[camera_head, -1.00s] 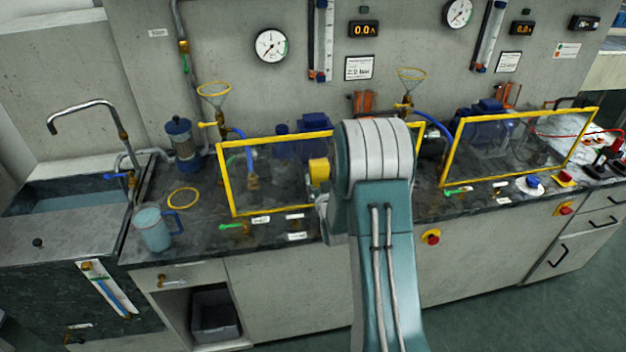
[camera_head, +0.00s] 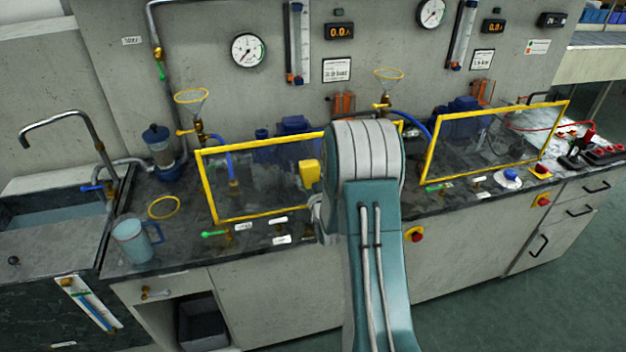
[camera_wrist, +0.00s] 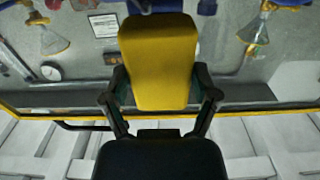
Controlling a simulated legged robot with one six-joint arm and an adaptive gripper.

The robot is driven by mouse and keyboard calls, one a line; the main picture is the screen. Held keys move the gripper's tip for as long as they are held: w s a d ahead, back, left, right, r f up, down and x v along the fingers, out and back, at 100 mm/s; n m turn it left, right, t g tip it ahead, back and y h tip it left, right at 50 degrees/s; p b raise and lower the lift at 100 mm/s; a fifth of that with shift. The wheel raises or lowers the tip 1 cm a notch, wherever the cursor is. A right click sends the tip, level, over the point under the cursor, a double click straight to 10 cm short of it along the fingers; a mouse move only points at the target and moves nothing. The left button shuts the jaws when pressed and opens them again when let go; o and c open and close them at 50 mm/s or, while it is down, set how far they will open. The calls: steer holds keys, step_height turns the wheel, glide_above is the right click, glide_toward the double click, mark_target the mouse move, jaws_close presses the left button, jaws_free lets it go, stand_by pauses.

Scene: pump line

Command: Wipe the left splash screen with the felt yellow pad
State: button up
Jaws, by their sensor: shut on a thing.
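The left splash screen (camera_head: 262,180) is a clear panel in a yellow frame, upright along the front of the counter. My arm hides its right part in the head view. The felt yellow pad (camera_wrist: 158,62) is gripped between the two fingers of my gripper (camera_wrist: 160,98) in the wrist view. In the head view the pad (camera_head: 309,173) shows in front of the right half of the screen, left of my arm. I cannot tell whether it touches the panel. In the wrist view a yellow frame edge (camera_wrist: 60,113) runs across behind the gripper.
A second yellow-framed screen (camera_head: 495,142) stands to the right. A blue jug (camera_head: 132,241) and a yellow ring (camera_head: 163,207) are on the counter at left, beside the sink (camera_head: 50,235). A green-handled valve (camera_head: 214,234) and red button (camera_head: 417,236) are along the front.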

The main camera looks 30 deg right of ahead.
mark_target(315, 171)
steer(key=shift+w+a, duration=0.35)
steer(key=shift+a, duration=0.7)
steer(key=shift+w+a, duration=0.3)
steer(key=shift+a, duration=0.8)
steer(key=shift+w+a, duration=0.35)
steer(key=shift+a, duration=0.7)
steer(key=shift+s+r, duration=0.15)
steer(key=shift+r, duration=1.25)
steer(key=shift+s+d, duration=0.35)
steer(key=shift+d, duration=0.85)
steer(key=shift+s+d, duration=0.3)
steer(key=shift+d, duration=0.95)
steer(key=shift+s+d, duration=0.35)
steer(key=shift+d, duration=0.85)
steer(key=shift+w+d, duration=0.1)
steer(key=shift+w+a, duration=0.3)
steer(key=shift+a, duration=0.95)
steer(key=shift+w+a, duration=0.35)
steer(key=shift+a, duration=0.85)
steer(key=shift+w+a, duration=0.3)
steer(key=shift+a, duration=0.95)
steer(key=v, duration=0.6)
